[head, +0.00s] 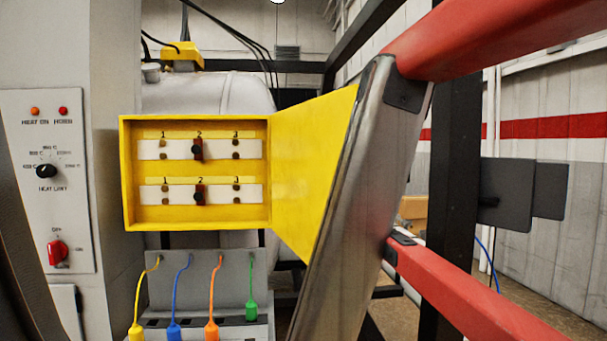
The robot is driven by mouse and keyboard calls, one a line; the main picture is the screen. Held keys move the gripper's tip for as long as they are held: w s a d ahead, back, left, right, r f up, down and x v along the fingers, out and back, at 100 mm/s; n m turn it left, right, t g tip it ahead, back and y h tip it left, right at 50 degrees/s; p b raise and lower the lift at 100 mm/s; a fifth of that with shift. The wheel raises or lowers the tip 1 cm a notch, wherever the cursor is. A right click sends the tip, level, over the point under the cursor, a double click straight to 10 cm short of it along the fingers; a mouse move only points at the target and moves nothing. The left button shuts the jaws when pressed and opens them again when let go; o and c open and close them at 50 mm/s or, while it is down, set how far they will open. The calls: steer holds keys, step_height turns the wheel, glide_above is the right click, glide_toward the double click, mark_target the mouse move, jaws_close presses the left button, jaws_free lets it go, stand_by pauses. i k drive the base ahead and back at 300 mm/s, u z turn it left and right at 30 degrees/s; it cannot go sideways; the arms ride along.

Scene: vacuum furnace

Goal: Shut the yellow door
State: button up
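The yellow door (311,165) stands open in the head view, swung out to the right of a yellow box (125,175). It is hinged at the box's right edge. Its right part is hidden behind a tilted grey metal post in front of it. Inside the open box are two white strips (216,149) marked 1, 2, 3, each with a dark knob at 2. My gripper is not in view, and I see nothing holding the door.
The tilted metal post (355,205) and two red bars (470,285) fill the right foreground. A grey control panel (45,130) stands at the left. Below the box, several coloured cables (212,300) run from a grey panel. Free room shows directly before the box.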

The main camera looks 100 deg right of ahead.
mark_target(307, 138)
steer(key=u, duration=0.05)
steer(key=k, duration=2.1)
steer(key=z, duration=1.6)
steer(key=i, duration=0.5)
steer(key=z, duration=0.95)
steer(key=k, duration=1.15)
steer(key=u, duration=0.65)
